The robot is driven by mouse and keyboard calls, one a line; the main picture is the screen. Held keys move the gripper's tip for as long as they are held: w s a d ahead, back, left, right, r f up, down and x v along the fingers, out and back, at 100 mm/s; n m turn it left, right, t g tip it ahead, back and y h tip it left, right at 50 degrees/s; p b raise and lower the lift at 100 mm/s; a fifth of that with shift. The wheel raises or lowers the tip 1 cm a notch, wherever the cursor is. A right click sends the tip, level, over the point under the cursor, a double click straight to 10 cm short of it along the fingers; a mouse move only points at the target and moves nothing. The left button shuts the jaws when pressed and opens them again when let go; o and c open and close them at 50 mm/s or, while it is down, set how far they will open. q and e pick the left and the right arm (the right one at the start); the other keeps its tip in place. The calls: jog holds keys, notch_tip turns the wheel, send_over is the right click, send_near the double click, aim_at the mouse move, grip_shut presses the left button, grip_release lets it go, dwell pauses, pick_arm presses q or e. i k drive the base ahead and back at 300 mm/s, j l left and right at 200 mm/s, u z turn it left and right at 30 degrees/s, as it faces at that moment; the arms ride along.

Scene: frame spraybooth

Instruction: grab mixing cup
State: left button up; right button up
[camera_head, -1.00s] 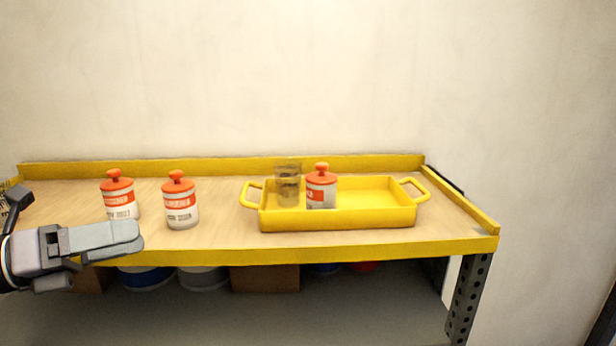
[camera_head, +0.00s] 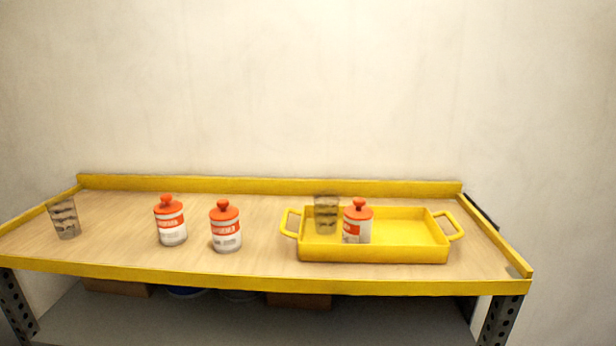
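One clear mixing cup (camera_head: 64,217) with dark markings stands upright at the left end of the wooden bench top. A second, similar see-through cup (camera_head: 326,214) stands in the left part of the yellow tray (camera_head: 375,254), beside a white can with an orange lid (camera_head: 357,222). Neither of my grippers shows in the head view now, so I cannot see whether they are open or shut.
Two more white cans with orange lids, one (camera_head: 171,221) and another (camera_head: 226,228), stand between the left cup and the tray. The workbench (camera_head: 260,281) has raised yellow edges at the back and sides. Boxes and buckets sit on the shelf below.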

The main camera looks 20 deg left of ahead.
aim_at(62, 210)
jog(key=u, duration=1.8)
